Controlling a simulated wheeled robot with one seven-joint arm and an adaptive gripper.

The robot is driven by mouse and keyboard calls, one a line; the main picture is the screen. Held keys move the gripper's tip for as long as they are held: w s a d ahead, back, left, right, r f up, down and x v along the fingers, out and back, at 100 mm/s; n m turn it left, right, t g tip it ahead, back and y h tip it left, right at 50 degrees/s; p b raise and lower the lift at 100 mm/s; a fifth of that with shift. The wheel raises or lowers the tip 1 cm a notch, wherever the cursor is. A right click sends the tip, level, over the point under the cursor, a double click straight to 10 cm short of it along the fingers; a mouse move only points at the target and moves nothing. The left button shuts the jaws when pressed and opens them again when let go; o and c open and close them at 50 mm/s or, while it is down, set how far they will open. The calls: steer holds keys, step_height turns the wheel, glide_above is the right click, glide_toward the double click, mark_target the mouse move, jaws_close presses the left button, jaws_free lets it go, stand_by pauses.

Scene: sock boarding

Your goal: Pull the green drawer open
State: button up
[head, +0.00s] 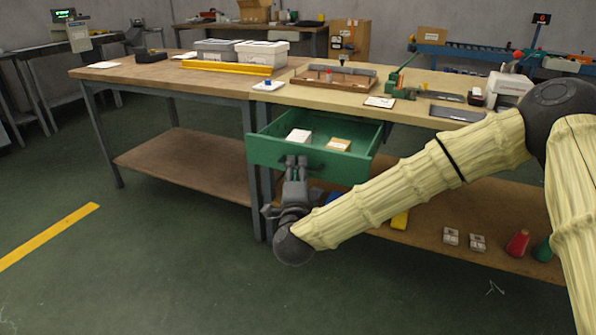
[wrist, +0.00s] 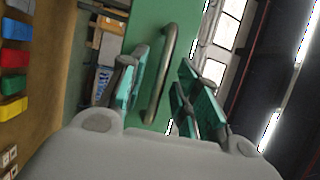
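The green drawer (head: 320,165) under the pale-topped workbench stands pulled out, its inside showing from above. A white box (head: 299,136) and a tan-and-white box (head: 338,145) lie in it. My gripper (head: 296,162) is at the drawer's front face, at the handle's height, and hides the handle in the head view. In the wrist view the metal bar handle (wrist: 163,75) stands out from the green front (wrist: 147,30). My fingers, with green pads, are spread on either side of the handle, with gaps visible; my gripper (wrist: 165,85) is open around it.
The lower shelf (head: 430,215) below the drawer holds small boxes (head: 464,240), a red cone (head: 517,243) and a green one. Coloured bins show in the wrist view (wrist: 14,84). A wooden tray (head: 335,80) and tools cover the benchtop. The floor (head: 170,260) in front is clear.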

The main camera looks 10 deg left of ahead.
steer(key=shift+s, duration=0.1)
steer(key=v, duration=1.1)
steer(key=shift+s, duration=0.4)
steer(key=shift+d, duration=0.1)
steer(key=s+d+f+n+g+y, duration=0.1)
steer(key=s+d+f+n+g, duration=0.2)
steer(key=f, duration=0.6)
steer(key=s+d+f+n+g, duration=0.2)
steer(key=f+n+g, duration=0.1)
steer(key=f, duration=0.7)
steer(key=s+d+f+n+g+y, duration=0.1)
steer(key=s+d+f+n+g, duration=0.2)
steer(key=f, duration=0.6)
steer(key=s+d+f+n+g+h, duration=0.45)
steer(key=s+d+f+g, duration=0.35)
steer(key=s+d+f, duration=1)
steer(key=s+d+n+g, duration=0.2)
steer(key=s+d+g, duration=0.1)
steer(key=s+d, duration=0.55)
step_height(320, 180, up, 33)
steer(key=p, duration=3.3)
steer(key=shift+w+h, duration=0.25)
steer(key=shift+h, duration=0.1)
